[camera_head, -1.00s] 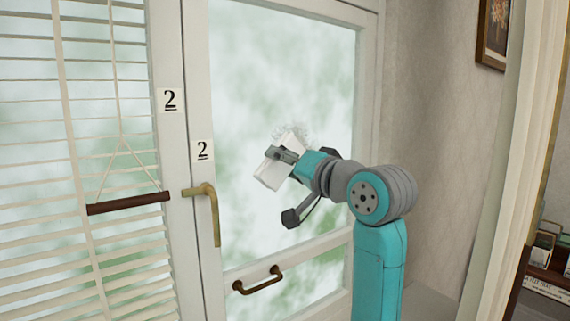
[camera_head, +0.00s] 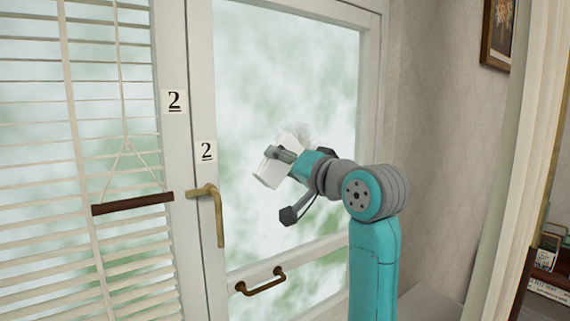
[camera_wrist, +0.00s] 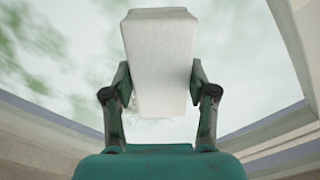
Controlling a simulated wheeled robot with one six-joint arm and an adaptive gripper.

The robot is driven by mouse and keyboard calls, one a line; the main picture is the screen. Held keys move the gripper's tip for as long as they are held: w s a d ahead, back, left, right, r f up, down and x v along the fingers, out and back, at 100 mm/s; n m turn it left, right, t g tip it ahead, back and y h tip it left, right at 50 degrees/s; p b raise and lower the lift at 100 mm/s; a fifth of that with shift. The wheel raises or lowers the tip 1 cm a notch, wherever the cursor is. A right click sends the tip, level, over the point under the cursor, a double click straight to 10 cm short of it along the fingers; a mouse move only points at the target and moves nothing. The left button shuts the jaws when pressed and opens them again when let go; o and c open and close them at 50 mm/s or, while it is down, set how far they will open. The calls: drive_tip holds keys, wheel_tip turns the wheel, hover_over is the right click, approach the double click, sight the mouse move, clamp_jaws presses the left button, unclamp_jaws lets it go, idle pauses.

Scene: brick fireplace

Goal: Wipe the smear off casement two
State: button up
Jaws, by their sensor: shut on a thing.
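Casement two (camera_head: 371,110) is a white-framed glass pane, with a "2" label (camera_head: 206,150) beside its brass lever handle (camera_head: 217,213). A grey, speckled smear (camera_head: 299,131) shows on the glass just above my gripper, partly hidden by it. My gripper (camera_head: 284,155) is shut on a white block-like wiper (camera_head: 268,174), held tilted in front of the pane. In the wrist view the wiper (camera_wrist: 160,50) sits between both fingers, and faint grey marks (camera_wrist: 150,128) show behind its lower end. I cannot tell whether the wiper touches the glass.
A brown pull handle (camera_head: 261,282) crosses the casement's lower part. Left hangs a slatted blind (camera_head: 40,180) with a dark wooden bar (camera_head: 132,203) on cords. At right are a wall, a picture frame (camera_head: 499,35) and a pale curtain-like edge (camera_head: 518,150).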

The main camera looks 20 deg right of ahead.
sight(299, 141)
drive_tip(key=shift+w, duration=0.1)
drive_tip(key=shift+w+d, duration=0.7)
drive_tip(key=shift+d, duration=1.45)
drive_tip(key=shift+w+d, duration=0.75)
drive_tip(key=shift+d, duration=1.35)
drive_tip(key=shift+w+d, duration=0.7)
drive_tip(key=shift+d, duration=1.45)
drive_tip(key=shift+r, duration=1.15)
drive_tip(key=shift+s+a, duration=0.7)
drive_tip(key=shift+a, duration=1.45)
drive_tip(key=shift+s+a, duration=0.7)
drive_tip(key=shift+a, duration=1.5)
drive_tip(key=shift+s+a, duration=0.7)
drive_tip(key=shift+a, duration=1.45)
drive_tip(key=shift+r, duration=1.15)
drive_tip(key=shift+w+d, duration=0.25)
drive_tip(key=shift+d, duration=0.45)
drive_tip(key=shift+w+d, duration=0.2)
drive_tip(key=shift+d, duration=0.45)
drive_tip(key=shift+w+d, duration=0.25)
drive_tip(key=shift+d, duration=0.45)
drive_tip(key=shift+w+d, duration=0.3)
drive_tip(key=shift+d, duration=0.7)
drive_tip(key=shift+w+d, duration=0.25)
drive_tip(key=shift+d, duration=0.75)
drive_tip(key=shift+w+d, duration=0.3)
drive_tip(key=shift+d, duration=0.7)
